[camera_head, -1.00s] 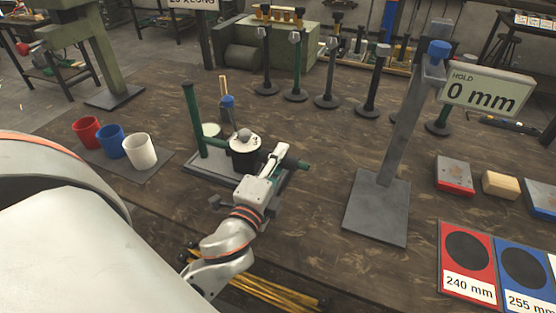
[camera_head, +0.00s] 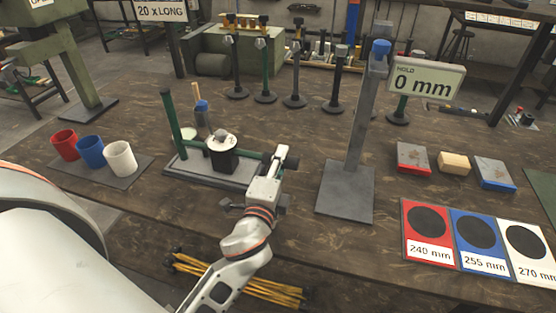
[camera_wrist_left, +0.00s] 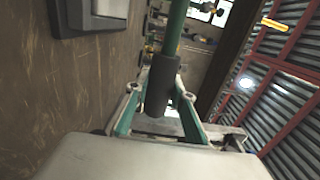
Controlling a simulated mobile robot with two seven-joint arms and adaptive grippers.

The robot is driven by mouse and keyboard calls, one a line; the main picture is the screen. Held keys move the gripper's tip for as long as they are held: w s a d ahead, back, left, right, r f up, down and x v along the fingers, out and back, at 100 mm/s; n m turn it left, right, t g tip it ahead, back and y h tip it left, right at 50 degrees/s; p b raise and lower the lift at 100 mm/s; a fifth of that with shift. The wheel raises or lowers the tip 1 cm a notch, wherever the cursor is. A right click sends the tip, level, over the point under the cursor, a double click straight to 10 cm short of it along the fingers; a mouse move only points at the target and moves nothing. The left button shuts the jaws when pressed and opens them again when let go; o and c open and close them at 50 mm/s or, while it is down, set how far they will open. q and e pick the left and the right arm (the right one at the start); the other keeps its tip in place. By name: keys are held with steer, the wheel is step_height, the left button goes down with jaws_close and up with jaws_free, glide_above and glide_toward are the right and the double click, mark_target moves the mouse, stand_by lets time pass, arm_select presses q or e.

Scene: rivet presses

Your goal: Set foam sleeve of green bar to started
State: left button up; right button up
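In the left wrist view a green bar (camera_wrist_left: 175,28) comes down from the top edge, and a black foam sleeve (camera_wrist_left: 162,85) covers its lower part. The two fingers of my left gripper (camera_wrist_left: 162,98) lie close along both sides of the sleeve and look shut on it. In the head view my left gripper (camera_head: 277,162) is just right of a black block with a white round top. The dark sleeve is too small there to tell its exact place on the bar. A green post (camera_head: 171,118) stands at the left end of the grey base (camera_head: 196,173). My right gripper is not in view.
Red (camera_head: 65,146), blue (camera_head: 90,152) and white (camera_head: 121,159) cups stand at the left. A grey stand (camera_head: 345,195) with a "0 mm" display (camera_head: 426,82) rises to the right. Size cards (camera_head: 430,250) lie at the right; several dark stands line the back.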

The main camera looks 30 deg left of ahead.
arm_select(q)
steer(key=o, duration=0.5)
steer(key=shift+w+d, duration=0.1)
steer(key=shift+c, duration=0.2)
steer(key=shift+v, duration=3.75)
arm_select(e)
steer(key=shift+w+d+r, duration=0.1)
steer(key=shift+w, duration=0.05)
